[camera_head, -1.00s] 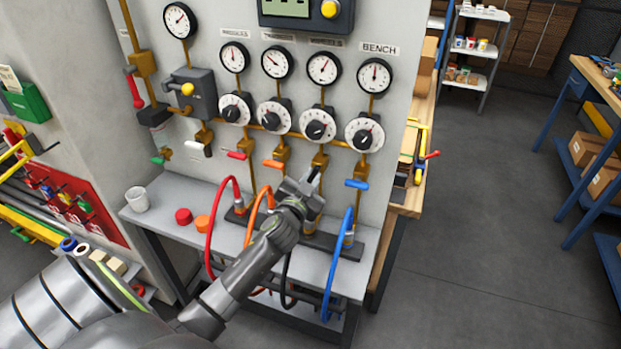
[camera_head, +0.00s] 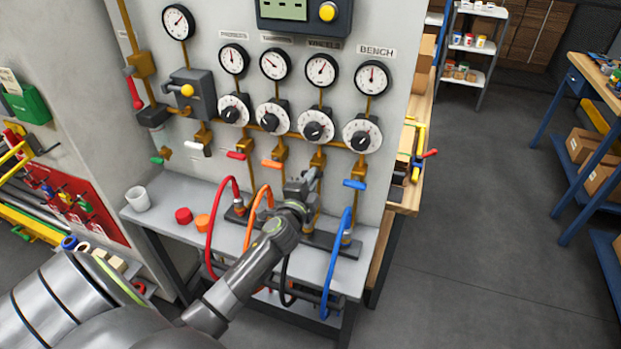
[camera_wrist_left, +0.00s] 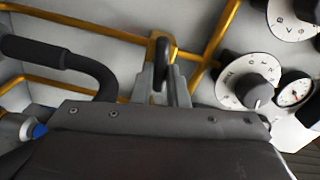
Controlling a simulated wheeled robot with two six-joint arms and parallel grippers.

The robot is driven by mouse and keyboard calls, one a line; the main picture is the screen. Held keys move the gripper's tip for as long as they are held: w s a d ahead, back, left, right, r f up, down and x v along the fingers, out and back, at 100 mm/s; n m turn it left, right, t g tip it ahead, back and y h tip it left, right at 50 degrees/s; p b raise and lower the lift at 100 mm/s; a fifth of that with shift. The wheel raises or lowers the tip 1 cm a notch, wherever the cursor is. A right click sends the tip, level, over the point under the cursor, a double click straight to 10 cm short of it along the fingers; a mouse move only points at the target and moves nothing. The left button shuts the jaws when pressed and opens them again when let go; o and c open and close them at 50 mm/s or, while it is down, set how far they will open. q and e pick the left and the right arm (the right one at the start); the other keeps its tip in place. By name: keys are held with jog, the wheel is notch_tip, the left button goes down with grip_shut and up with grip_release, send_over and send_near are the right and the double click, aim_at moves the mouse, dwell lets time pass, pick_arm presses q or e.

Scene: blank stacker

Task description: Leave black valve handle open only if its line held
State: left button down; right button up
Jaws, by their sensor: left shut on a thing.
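My left gripper (camera_head: 311,174) is in front of the line below the third small gauge (camera_head: 321,70). In the left wrist view its fingers (camera_wrist_left: 162,86) are shut on a dark, upright piece, the black valve handle (camera_wrist_left: 161,50). In the head view the gripper covers that handle, so I cannot tell its angle there. The brass pipe (camera_head: 318,158) of this line rises above the gripper to a white dial with a black knob (camera_head: 316,126). A black hose (camera_head: 287,270) hangs below the bench edge; its upper part is hidden by my arm. My right gripper is not in view.
Neighbouring handles are red (camera_head: 236,155), orange (camera_head: 271,164) and blue (camera_head: 355,184). A red hose (camera_head: 209,235) and a blue hose (camera_head: 328,275) loop beside my arm. A white cup (camera_head: 138,199) and red and orange caps stand on the grey bench. Open floor lies right.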

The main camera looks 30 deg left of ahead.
pick_arm(q)
jog(key=shift+f+m, duration=0.1)
jog(key=shift+m, duration=1.1)
jog(key=c, duration=1.4)
grip_release()
jog(key=shift+c, duration=0.2)
jog(key=shift+s, duration=0.15)
jog(key=b+v, duration=0.1)
jog(key=v, duration=1.6)
jog(key=shift+s+f, duration=0.1)
